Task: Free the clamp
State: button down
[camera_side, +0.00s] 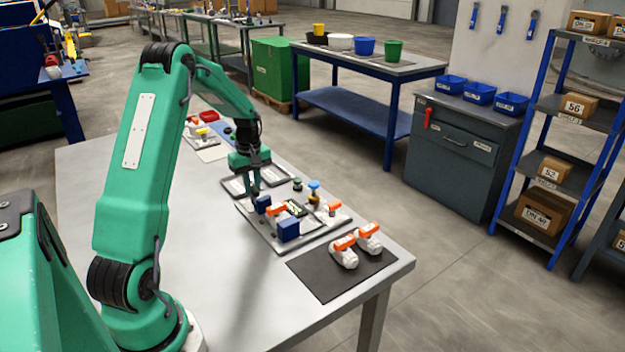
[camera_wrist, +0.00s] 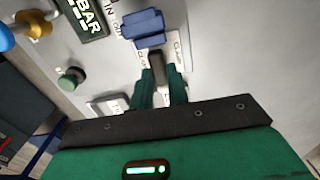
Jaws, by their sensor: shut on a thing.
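A dark upright clamp lever (camera_wrist: 157,66) stands between labels lettered "CLAMP" on a light grey panel (camera_wrist: 110,72). My gripper (camera_wrist: 160,86) is shut on this lever, one green finger on each side. A blue block (camera_wrist: 143,25) sits just beyond the lever in the wrist view. In the side view my gripper (camera_side: 255,190) is low at the far left part of the panel (camera_side: 268,240), beside a small blue block (camera_side: 263,203). The lever itself is hard to make out there, and its lower end is hidden in the wrist view.
A green button (camera_wrist: 70,78) and a "BAR" display (camera_wrist: 82,14) lie left of my gripper. On the panel are a larger blue block (camera_side: 288,230) and orange-handled valves. Two more valves (camera_side: 344,252) stand on a black mat (camera_side: 322,280).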

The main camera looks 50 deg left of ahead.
aim_at(253, 188)
jog(key=c, duration=1.4)
grip_release()
jog(key=shift+o, duration=0.2)
jog(key=shift+r, duration=0.1)
jog(key=shift+r, duration=3.85)
jog(key=shift+d, duration=0.1)
